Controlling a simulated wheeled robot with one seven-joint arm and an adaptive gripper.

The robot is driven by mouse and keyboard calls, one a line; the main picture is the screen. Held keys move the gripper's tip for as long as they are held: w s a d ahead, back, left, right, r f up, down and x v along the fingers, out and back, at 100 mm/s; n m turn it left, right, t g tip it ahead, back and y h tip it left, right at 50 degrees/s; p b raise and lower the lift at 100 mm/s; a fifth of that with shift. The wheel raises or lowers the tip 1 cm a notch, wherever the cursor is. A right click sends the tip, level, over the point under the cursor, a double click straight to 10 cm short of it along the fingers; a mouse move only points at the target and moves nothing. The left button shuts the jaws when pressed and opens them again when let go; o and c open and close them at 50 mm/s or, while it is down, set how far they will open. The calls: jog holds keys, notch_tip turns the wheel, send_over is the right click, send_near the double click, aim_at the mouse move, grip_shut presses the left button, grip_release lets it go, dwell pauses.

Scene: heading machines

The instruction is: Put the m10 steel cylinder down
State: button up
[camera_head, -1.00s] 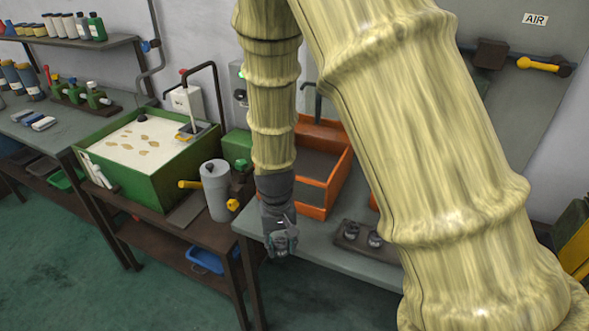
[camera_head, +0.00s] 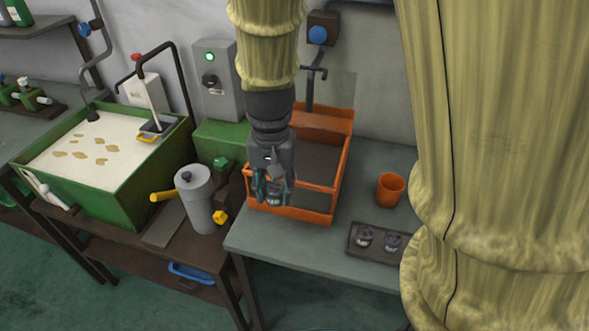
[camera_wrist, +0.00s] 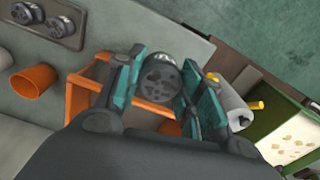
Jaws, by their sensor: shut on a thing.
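The m10 steel cylinder (camera_wrist: 159,78) is a short grey metal piece with a dark pattern on its end face. It sits between the teal fingers of my gripper (camera_wrist: 160,85) in the wrist view. In the head view my gripper (camera_head: 272,192) is shut on it and hangs over the front left part of the orange open-framed bin (camera_head: 318,217). The cylinder shows small and dark at the fingertips (camera_head: 273,199). The gap beneath it is hard to judge.
A dark tray (camera_head: 377,255) with two similar grey pieces and an orange cup (camera_head: 390,189) stand on the grey table (camera_head: 262,238), right of the bin. Left are a grey canister (camera_head: 197,200) and a green tank (camera_head: 110,185) of pale liquid. Bare table lies in front of the bin.

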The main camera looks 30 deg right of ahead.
jog(key=w+d+p, duration=0.5)
jog(key=w+d, duration=0.7)
jog(key=d, duration=0.2)
jog(key=f, duration=0.3)
jog(key=f+p, duration=0.1)
jog(key=f, duration=0.2)
jog(key=shift+w+d, duration=0.1)
jog(key=shift+d, duration=0.1)
jog(key=shift+f+p, duration=0.6)
jog(key=shift+f, duration=1.45)
jog(key=shift+w+d+f+p, duration=0.1)
jog(key=shift+d+f+p, duration=0.05)
jog(key=shift+f+p, duration=0.35)
jog(key=shift+f, duration=0.2)
jog(key=shift+f, duration=0.15)
jog(key=o, duration=1.2)
jog(key=shift+o, duration=0.2)
